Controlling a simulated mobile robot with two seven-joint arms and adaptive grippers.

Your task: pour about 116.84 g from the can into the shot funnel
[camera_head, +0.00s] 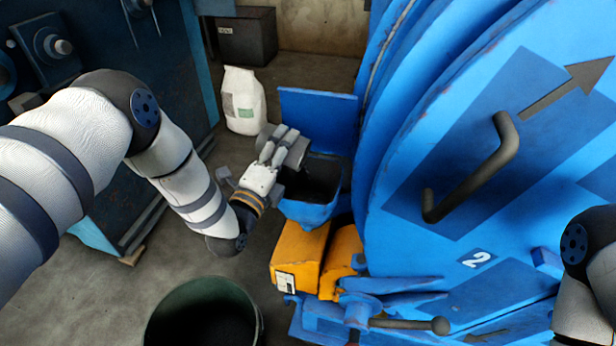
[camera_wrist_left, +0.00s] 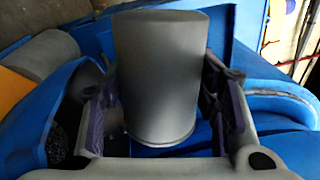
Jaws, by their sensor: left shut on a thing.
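The can (camera_head: 298,152) is a plain grey cylinder. My left gripper (camera_head: 280,148) is shut on it and holds it at the back left of the shot funnel's mouth. The can looks tilted; its opening and contents are hidden. The shot funnel (camera_head: 308,213) is a blue hopper with a dark inside and a raised blue plate behind it. In the left wrist view the can (camera_wrist_left: 160,75) sits between the two fingers. Dark grains show in the blue funnel (camera_wrist_left: 30,130) at the left there. I cannot tell whether any shot is falling. My right gripper is out of the head view.
The large blue drum machine (camera_head: 450,150) with its handle stands close on the right. An orange box (camera_head: 298,252) is below the funnel. A dark green bin (camera_head: 205,310) stands in front, a white bag (camera_head: 243,100) behind. Bare floor lies between them at the left.

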